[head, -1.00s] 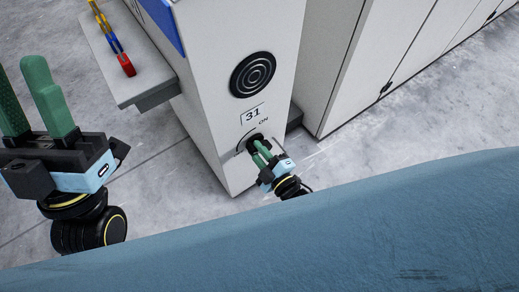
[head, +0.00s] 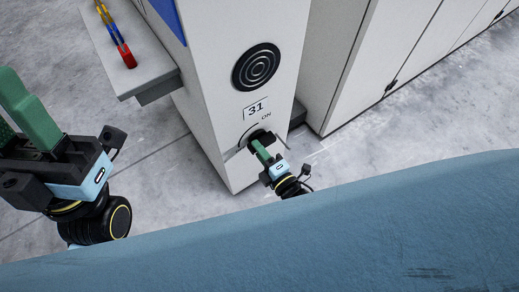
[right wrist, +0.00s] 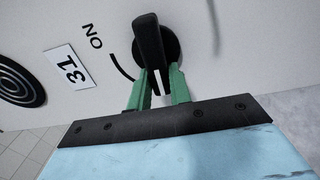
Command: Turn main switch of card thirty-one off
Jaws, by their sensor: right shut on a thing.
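The main switch is a black rotary knob (head: 266,136) on the lower front of the pale machine column (head: 222,110), under a "31" label (head: 256,107). "ON" and a black arc are printed beside it. In the right wrist view the knob's bar handle (right wrist: 150,45) runs nearly upright in the picture, its near end between the green fingers. My right gripper (head: 257,147) is shut on this handle; it also shows in the right wrist view (right wrist: 157,84). Which mark the handle points to is hard to tell. My left gripper (head: 22,108) is at the left, fingers apart and empty, away from the column.
A round black ringed disc (head: 256,67) sits above the label. A grey shelf (head: 140,72) with a red, blue and yellow item (head: 117,35) juts out at the column's left. Pale cabinets (head: 370,60) stand to the right. A blue surface (head: 300,240) fills the foreground.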

